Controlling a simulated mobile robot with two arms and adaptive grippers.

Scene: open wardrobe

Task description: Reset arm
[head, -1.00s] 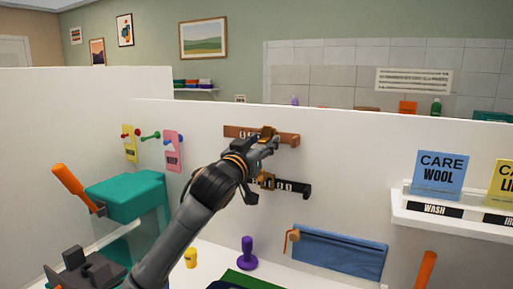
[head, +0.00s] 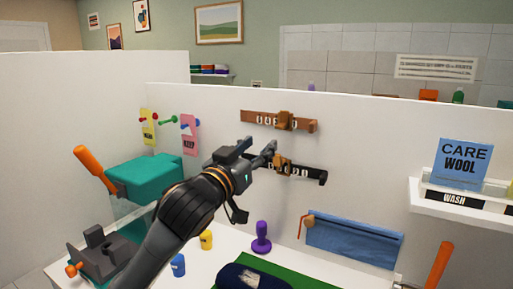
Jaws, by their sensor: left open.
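My left arm comes in from the lower left. My left gripper (head: 264,157) is open and empty in front of the white panel. Its fingers are close to the left end of the black rail (head: 310,174), and I cannot tell whether they touch it. A brown rail (head: 298,124) is fixed above the black one. Each rail carries an orange-brown slider and small white marks. My right gripper is not in view.
A teal box (head: 148,172) with an orange handle stands at left. Yellow and pink tags (head: 190,134) hang on the panel. A purple stamp-like object (head: 261,238), a green mat (head: 310,279) and a dark folded item (head: 252,276) lie below. A blue cloth pouch (head: 350,239) hangs at right.

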